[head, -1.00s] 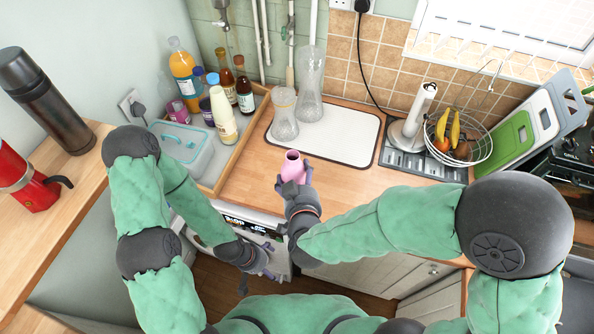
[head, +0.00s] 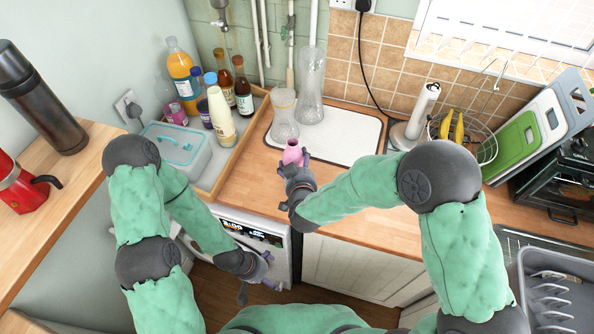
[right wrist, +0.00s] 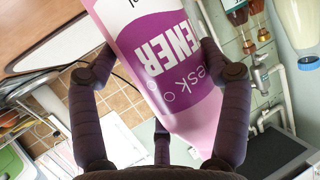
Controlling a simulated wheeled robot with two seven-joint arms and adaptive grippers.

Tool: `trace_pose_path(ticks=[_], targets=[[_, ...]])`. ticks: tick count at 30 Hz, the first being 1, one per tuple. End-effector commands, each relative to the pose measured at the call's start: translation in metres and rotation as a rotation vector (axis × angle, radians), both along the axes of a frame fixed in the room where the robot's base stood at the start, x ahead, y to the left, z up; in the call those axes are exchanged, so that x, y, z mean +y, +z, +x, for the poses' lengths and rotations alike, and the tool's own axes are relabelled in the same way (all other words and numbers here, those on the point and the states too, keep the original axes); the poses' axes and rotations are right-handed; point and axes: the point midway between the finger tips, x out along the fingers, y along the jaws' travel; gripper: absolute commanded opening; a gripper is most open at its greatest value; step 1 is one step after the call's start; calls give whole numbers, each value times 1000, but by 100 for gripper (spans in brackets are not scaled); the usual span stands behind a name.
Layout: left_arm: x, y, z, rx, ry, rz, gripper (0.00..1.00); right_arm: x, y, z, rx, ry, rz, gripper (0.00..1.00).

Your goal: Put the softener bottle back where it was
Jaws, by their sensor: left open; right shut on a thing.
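The pink softener bottle (head: 293,153) is in my right gripper (head: 297,172), in front of the white mat. In the right wrist view the bottle (right wrist: 165,60) fills the middle, with a purple label reading "ENER" upside down. The fingers of my right gripper (right wrist: 155,65) close on it from both sides. In the head view most of the bottle is hidden by the hand and only its upper part shows. My left gripper (head: 262,272) is open and empty, low in front of the white washing machine (head: 250,232), below the counter.
A wooden tray (head: 240,136) at the back left holds several bottles and a grey-blue lidded box (head: 178,150). Two glass vases (head: 284,118) stand on the white mat (head: 345,140). A paper towel holder and a wire fruit basket (head: 482,145) are right of it. Counter in front of the mat is clear.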

Motion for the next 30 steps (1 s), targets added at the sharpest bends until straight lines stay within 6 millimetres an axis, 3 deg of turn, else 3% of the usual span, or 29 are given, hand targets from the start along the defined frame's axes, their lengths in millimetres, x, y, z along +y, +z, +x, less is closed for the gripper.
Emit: trace_pose_path(ticks=[1, 5, 17, 18, 20, 30], targets=[[0, -4, 0, 0, 0, 0, 100, 0, -12, -1, 4, 2, -4, 31], [0, -7, 0, 0, 0, 0, 100, 0, -26, -1, 2, 1, -1, 31], [0, -10, 0, 0, 0, 0, 100, 1, -30, -1, 0, 2, 0, 31], [0, -10, 0, 0, 0, 0, 100, 0, -30, -2, 3, 2, 0, 83], [0, -9, 0, 0, 0, 0, 100, 0, -30, -2, 3, 2, 0, 100], [0, -9, 0, 0, 0, 0, 100, 0, -29, -2, 3, 2, 0, 100]])
